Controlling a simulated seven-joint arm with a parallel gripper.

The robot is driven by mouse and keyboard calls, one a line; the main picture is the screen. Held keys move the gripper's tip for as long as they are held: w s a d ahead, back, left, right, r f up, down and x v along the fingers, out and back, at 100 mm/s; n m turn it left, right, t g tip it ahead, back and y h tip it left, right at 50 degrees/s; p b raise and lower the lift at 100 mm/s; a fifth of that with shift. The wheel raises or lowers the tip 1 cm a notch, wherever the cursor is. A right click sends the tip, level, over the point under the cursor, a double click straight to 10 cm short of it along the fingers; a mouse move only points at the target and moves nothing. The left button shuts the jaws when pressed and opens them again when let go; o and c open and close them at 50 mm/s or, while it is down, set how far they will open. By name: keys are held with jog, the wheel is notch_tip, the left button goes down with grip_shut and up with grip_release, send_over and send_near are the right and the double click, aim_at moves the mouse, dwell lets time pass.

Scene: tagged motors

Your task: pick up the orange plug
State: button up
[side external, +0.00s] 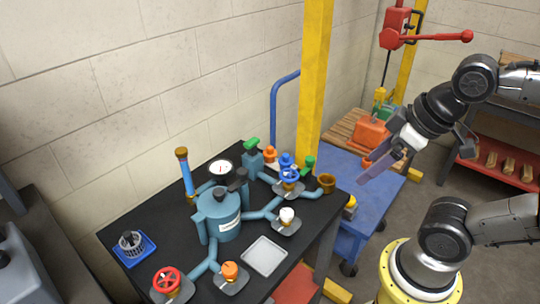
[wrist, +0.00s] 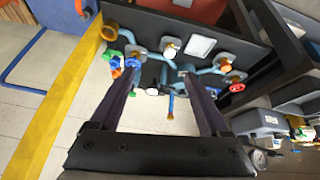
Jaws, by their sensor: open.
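An orange plug-like piece (side external: 230,270) stands on a small grey plate at the front of the black table in the side view. It shows at the right of the table in the wrist view (wrist: 225,65). A second small orange piece (side external: 270,155) stands at the back, beside blue and green parts, and also shows in the wrist view (wrist: 116,73). I cannot tell which one is the plug. My gripper (side external: 386,172) is open and empty, above the blue cart, right of the table and apart from both pieces. Its two dark fingers frame the wrist view (wrist: 159,74).
A teal motor body (side external: 218,216) with pipes fills the table's middle. A red handwheel (side external: 167,281), white knob (side external: 287,215), blue valve (side external: 289,174) and brass cup (side external: 327,183) surround it. An empty light tray (side external: 264,256) lies in front. A yellow post (side external: 315,90) rises behind.

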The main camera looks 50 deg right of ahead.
jog(key=w+d+r+n, duration=0.1)
jog(key=w+r+n, duration=0.9)
jog(key=n, duration=0.3)
jog(key=n+g, duration=0.5)
jog(key=n, duration=0.4)
send_over(270, 147)
jog(key=a, duration=0.2)
notch_tip(270, 147, down, 17)
jog(key=f, duration=0.3)
jog(key=d+f, duration=0.1)
jog(key=f, duration=0.7)
jog(key=shift+s+d+f, duration=0.1)
jog(key=shift+d+f, duration=0.05)
jog(key=shift+f, duration=0.05)
jog(key=shift+d+f, duration=0.2)
jog(key=shift+f, duration=1.35)
jog(key=shift+d+f, duration=0.15)
jog(key=shift+f, duration=1.4)
jog(key=c, duration=1.2)
jog(key=shift+c, duration=0.2)
jog(key=shift+r, duration=0.1)
